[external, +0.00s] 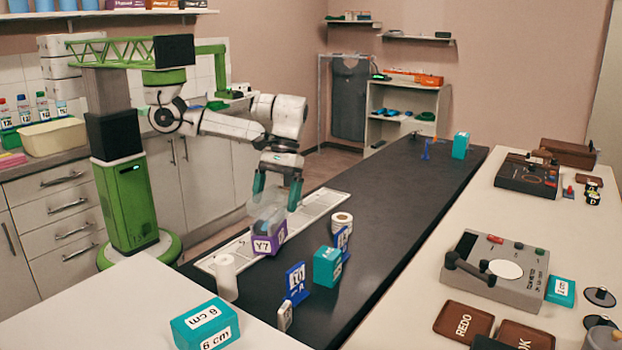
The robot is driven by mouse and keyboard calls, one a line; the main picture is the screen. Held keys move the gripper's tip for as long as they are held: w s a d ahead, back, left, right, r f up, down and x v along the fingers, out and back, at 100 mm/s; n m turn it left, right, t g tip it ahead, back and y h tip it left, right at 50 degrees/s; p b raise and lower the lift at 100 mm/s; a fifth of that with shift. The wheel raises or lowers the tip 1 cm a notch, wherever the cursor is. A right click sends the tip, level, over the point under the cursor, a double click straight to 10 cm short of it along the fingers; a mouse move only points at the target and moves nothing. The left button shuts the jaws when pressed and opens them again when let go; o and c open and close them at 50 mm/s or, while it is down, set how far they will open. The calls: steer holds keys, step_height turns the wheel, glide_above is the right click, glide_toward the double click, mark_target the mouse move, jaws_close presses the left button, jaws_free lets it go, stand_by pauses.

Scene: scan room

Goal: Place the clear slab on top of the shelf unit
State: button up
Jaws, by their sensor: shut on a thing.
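My gripper (276,194) points down over the left side of the black table, its two teal fingers apart with a clear, glassy piece between them. This piece, which appears to be the clear slab (262,211), is faint and hard to outline. It is right above a purple block marked Y7 (267,244); I cannot tell whether they touch. The pale shelf unit (442,104) stands at the back, past the far end of the table. An orange object (413,77) lies on its top, and blue and green items sit on its shelves.
The black table (385,205) has a clear middle. Blue number stands (296,283), a teal block (327,267) and white rolls (226,277) crowd its near end. A teal box (461,145) stands at its far end. A grey garment (349,98) hangs left of the shelf unit.

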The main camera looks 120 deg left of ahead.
steer(key=s+d+r+m+g, duration=0.1)
steer(key=s+d+m, duration=0.3)
steer(key=d, duration=0.5)
steer(key=s+d+r+m+g, duration=0.1)
steer(key=s+d, duration=0.4)
steer(key=d, duration=0.4)
steer(key=s+d+r+m+g+y+p, duration=0.15)
steer(key=s+d+m, duration=0.35)
steer(key=s+d, duration=0.95)
steer(key=w+d+f, duration=0.2)
steer(key=w, duration=0.1)
steer(key=w+d+f, duration=0.2)
steer(key=w+f, duration=0.1)
steer(key=w+d+f, duration=0.1)
steer(key=w+f, duration=0.2)
steer(key=shift+w+d+f, duration=0.25)
steer(key=shift+w+d, duration=0.05)
steer(key=shift+d, duration=0.1)
steer(key=shift+w+d+f, duration=0.3)
steer(key=shift+w+f, duration=0.1)
steer(key=shift+f, duration=0.2)
steer(key=shift+w+f+p, duration=0.1)
steer(key=shift+f+p, duration=0.25)
steer(key=shift+f, duration=1.25)
steer(key=shift+f, duration=0.1)
steer(key=o, duration=1.1)
steer(key=shift+f, duration=0.1)
